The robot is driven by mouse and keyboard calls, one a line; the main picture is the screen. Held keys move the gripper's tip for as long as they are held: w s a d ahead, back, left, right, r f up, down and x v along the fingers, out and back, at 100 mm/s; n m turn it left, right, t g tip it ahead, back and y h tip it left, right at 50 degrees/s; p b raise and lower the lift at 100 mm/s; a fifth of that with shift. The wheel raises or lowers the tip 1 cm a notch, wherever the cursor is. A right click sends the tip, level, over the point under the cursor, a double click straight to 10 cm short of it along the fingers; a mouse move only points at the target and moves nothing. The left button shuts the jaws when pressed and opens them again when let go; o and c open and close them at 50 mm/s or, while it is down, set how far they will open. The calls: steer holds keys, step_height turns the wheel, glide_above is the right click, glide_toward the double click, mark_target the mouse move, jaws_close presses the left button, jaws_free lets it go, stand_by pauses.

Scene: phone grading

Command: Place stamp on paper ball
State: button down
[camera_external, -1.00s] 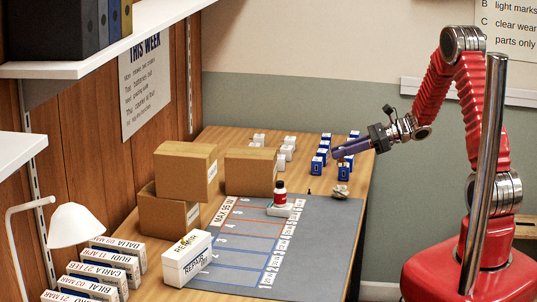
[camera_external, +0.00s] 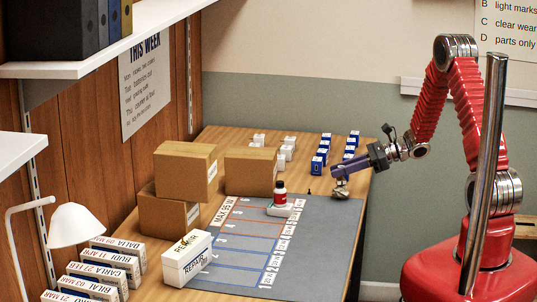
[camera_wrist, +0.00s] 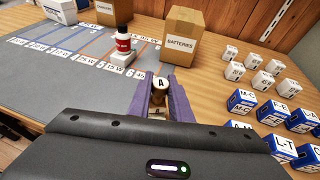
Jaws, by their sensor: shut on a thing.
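My gripper (camera_external: 337,172) is shut on the stamp, a small brass-coloured piece with a letter A on its pale top. The stamp (camera_wrist: 158,98) sits between the two purple fingers in the wrist view. In the external view the stamp (camera_external: 340,183) hangs under the fingers, very small. The paper ball (camera_external: 341,194), a crumpled grey-beige lump, lies on the mat's far right corner directly below it. Whether the stamp touches the ball I cannot tell. The ball is not clearly seen in the wrist view, where the gripper and stamp cover that spot.
The grey mat (camera_external: 325,250) has marked lanes. A red bottle (camera_external: 280,190) stands on a white block left of my gripper. A small black piece (camera_external: 309,192) stands near the mat's far edge. Blue boxes (camera_external: 318,162) and cardboard boxes (camera_external: 250,170) stand behind.

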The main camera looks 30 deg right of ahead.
steer(key=c, duration=1.6)
jaws_free()
steer(key=v, duration=1.2)
steer(key=shift+a+r, duration=0.1)
